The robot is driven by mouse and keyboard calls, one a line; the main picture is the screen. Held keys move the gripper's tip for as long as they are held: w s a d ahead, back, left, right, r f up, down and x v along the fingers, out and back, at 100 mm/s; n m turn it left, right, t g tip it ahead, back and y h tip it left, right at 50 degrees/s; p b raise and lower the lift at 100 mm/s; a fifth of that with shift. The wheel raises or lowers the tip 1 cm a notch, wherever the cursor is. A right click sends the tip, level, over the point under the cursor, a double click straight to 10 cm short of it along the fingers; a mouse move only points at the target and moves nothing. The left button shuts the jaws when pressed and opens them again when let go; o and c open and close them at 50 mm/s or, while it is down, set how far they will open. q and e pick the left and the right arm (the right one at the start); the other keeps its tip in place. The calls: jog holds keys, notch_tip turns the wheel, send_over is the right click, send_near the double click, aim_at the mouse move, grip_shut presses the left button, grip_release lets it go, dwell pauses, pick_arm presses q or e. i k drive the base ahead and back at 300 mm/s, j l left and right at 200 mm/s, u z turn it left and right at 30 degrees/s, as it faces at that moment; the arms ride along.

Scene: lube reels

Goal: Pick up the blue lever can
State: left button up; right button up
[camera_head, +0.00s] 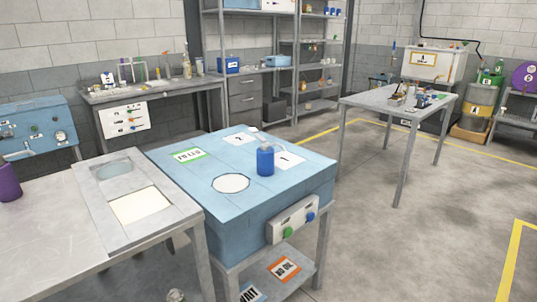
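A small blue can (265,161) stands upright on top of the light blue bench (205,212), right of its middle. It looks like the blue lever can; a thin spout or lever seems to rise at its top, but it is too small to make out clearly. Neither of my grippers shows in the head view. Nothing hides the can.
A white round plate (231,184) and white labels lie near the can. A grey table (50,220) adjoins at left, with a purple container (9,182) on it. Shelves (250,60) stand behind. A cluttered metal table (375,101) stands right; the floor (420,220) before it is open.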

aim_at(265, 153)
jog(key=i+l+u, duration=0.1)
jog(key=i+l, duration=0.15)
jog(key=i+l+u, duration=0.15)
jog(key=l, duration=0.3)
jog(key=i+l+u, duration=0.1)
jog(key=i+l, duration=0.15)
jog(key=i+l+u, duration=0.15)
jog(key=l, duration=0.35)
jog(key=i+l+u, duration=0.1)
jog(key=l, duration=0.3)
jog(key=i, duration=0.1)
